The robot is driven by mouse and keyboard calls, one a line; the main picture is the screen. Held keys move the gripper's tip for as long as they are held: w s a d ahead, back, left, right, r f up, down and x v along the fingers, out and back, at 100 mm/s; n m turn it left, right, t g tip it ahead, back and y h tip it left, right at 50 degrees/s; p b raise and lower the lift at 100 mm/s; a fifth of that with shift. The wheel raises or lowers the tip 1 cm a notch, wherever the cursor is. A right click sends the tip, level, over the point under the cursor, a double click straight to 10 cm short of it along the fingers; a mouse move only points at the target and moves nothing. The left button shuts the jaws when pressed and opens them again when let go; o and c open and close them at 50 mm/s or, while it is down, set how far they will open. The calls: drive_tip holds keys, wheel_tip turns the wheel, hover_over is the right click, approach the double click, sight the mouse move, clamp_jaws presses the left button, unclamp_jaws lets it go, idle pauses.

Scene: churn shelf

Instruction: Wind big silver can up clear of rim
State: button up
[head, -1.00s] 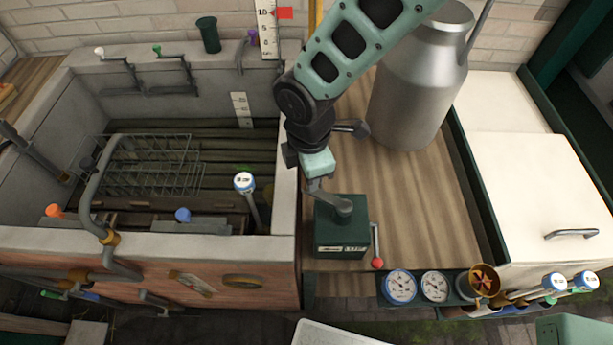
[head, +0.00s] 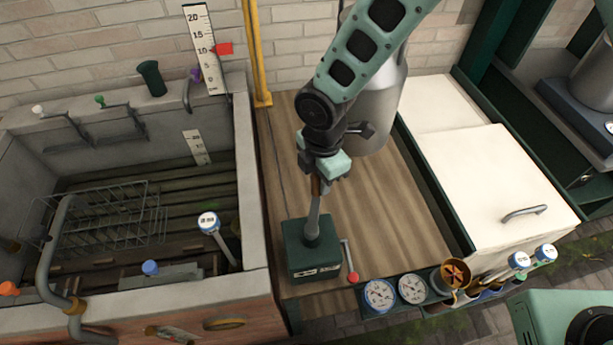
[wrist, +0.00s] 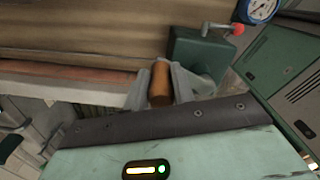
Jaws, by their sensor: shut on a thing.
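My gripper (head: 322,172) is shut on the wooden grip of a crank (head: 315,210) that rises from a dark green winch box (head: 312,262) on the wooden bench. The wrist view shows the brown grip (wrist: 160,84) between my fingers (wrist: 158,92), with the green box (wrist: 195,52) behind. The big silver can (head: 378,112) is over the back of the bench, its upper part hidden by my arm. I cannot tell whether it touches the bench. The stone trough's rim (head: 250,180) runs left of the bench.
A red-knobbed lever (head: 351,277) sticks out beside the box. Dials (head: 380,295) line the bench's front edge. The trough holds a wire rack (head: 100,225). A ruler (head: 203,50) with a red flag (head: 222,49) stands behind it. A white-lidded cabinet (head: 490,175) is on the right.

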drive_tip(key=s+d, duration=0.5)
drive_tip(key=d, duration=0.1)
drive_tip(key=shift+s+d+f+b, duration=0.2)
drive_tip(key=shift+d+b, duration=0.1)
drive_tip(key=shift+b, duration=0.1)
drive_tip(key=o, duration=1)
drive_tip(key=shift+o, duration=0.2)
drive_tip(key=shift+w, duration=0.15)
drive_tip(key=shift+r, duration=0.15)
wheel_tip(320, 180, up, 17)
drive_tip(key=b, duration=0.1)
drive_tip(key=s+d+f+m+b, duration=0.2)
drive_tip(key=s+m, duration=0.4)
drive_tip(key=m, duration=0.3)
drive_tip(key=s+d+f+m+b, duration=0.3)
drive_tip(key=s+d+m+b, duration=0.1)
drive_tip(key=m, duration=0.4)
drive_tip(key=shift+s+d+f+m+y, duration=0.2)
drive_tip(key=shift+s+d+m+y, duration=0.15)
drive_tip(key=shift+s+d, duration=0.7)
